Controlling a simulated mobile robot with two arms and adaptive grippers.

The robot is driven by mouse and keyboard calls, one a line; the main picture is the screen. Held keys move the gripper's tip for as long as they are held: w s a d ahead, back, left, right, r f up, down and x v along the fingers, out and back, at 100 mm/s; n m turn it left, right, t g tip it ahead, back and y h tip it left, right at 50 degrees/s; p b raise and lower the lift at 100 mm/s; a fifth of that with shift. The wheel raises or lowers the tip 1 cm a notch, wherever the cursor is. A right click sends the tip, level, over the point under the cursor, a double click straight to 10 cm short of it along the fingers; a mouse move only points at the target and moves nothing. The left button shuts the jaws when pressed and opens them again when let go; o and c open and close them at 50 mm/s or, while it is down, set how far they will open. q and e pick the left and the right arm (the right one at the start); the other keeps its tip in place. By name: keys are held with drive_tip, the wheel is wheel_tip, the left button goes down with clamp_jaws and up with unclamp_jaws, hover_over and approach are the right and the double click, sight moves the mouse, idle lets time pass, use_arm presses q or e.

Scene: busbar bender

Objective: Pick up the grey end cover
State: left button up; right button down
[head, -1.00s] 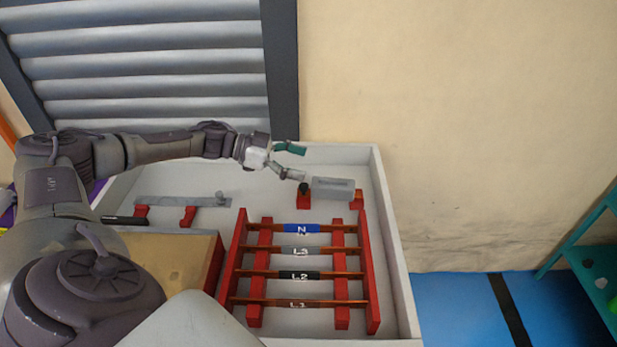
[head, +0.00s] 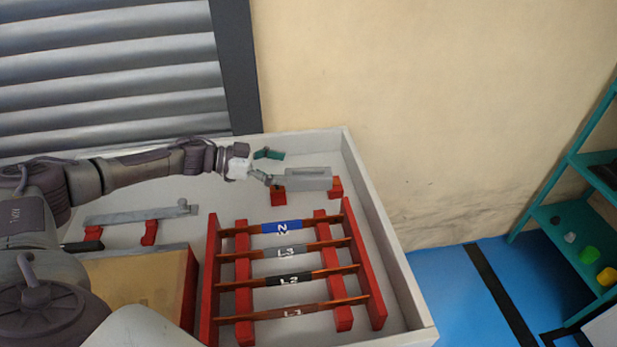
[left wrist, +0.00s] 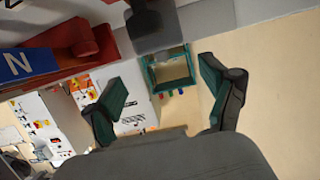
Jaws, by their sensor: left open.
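The grey end cover (head: 305,180) is a grey block lying across two red supports at the back right of the white tray. My left gripper (head: 271,167) is open and empty at the cover's left end. Its teal-padded far finger is beyond the cover, and its near finger overlaps the cover's left end in the picture; I cannot tell whether they touch. In the left wrist view the open fingers (left wrist: 165,95) stand wide apart, with a dark grey block at the top centre, probably the cover. My right gripper is not in view.
Red supports (head: 278,196) hold the cover. In front stands a red rack (head: 376,290) with labelled copper bars. A grey metal bar (head: 130,216) lies on red blocks at left. The white tray wall (head: 390,230) bounds the right; a teal shelf (head: 545,215) stands beyond.

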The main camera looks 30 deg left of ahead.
sight(301, 169)
use_arm(q)
drive_tip(key=shift+w+d+f, duration=0.25)
drive_tip(key=shift+w+d, duration=0.05)
drive_tip(key=shift+w, duration=0.1)
drive_tip(key=x, duration=0.5)
drive_tip(key=shift+p, duration=0.3)
drive_tip(key=shift+c, duration=0.3)
drive_tip(key=c, duration=1.3)
drive_tip(key=shift+o, duration=0.2)
drive_tip(key=shift+r, duration=0.1)
